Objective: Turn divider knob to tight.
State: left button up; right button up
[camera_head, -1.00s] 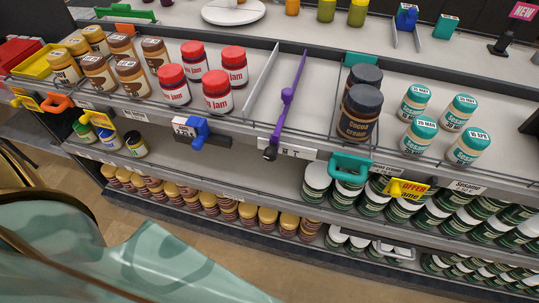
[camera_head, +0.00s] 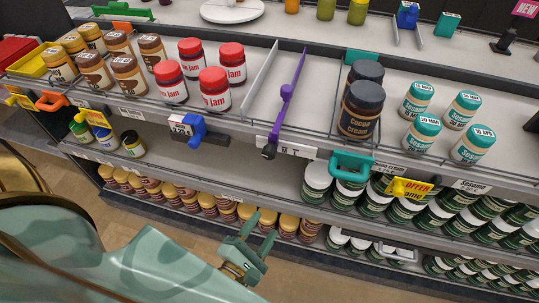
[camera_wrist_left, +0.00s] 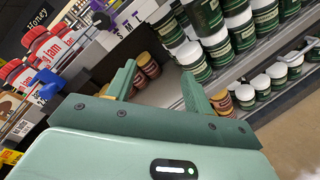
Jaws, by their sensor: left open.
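The divider is a purple bar (camera_head: 287,95) lying between the jam jars and the cocoa cream jars on the upper shelf. Its dark knob (camera_head: 268,152) is at the shelf's front edge, by the left end of a white label strip (camera_head: 295,152). In the left wrist view the knob (camera_wrist_left: 101,19) is at the top, with letters that look like S, M and T on the strip (camera_wrist_left: 124,31). My left gripper (camera_head: 254,230) is open and empty, below and in front of the knob and apart from it. Its fingers (camera_wrist_left: 160,74) also show in the wrist view. My right gripper is out of view.
A blue clip (camera_head: 195,131) is left of the knob and a teal handle (camera_head: 351,166) is right of it on the shelf edge. The lower shelf holds small brown jars (camera_head: 208,203) and green jars (camera_head: 345,194). Floor is clear in front.

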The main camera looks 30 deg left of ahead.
aim_at(268, 157)
pick_arm(q)
notch_tip(268, 157, up, 9)
jog(key=a+n+y, duration=0.3)
jog(key=n+y, duration=0.1)
jog(key=n, duration=0.8)
jog(key=p+x, duration=0.1)
jog(key=x, duration=1.4)
jog(key=shift+w, duration=0.35)
jog(key=c, duration=1)
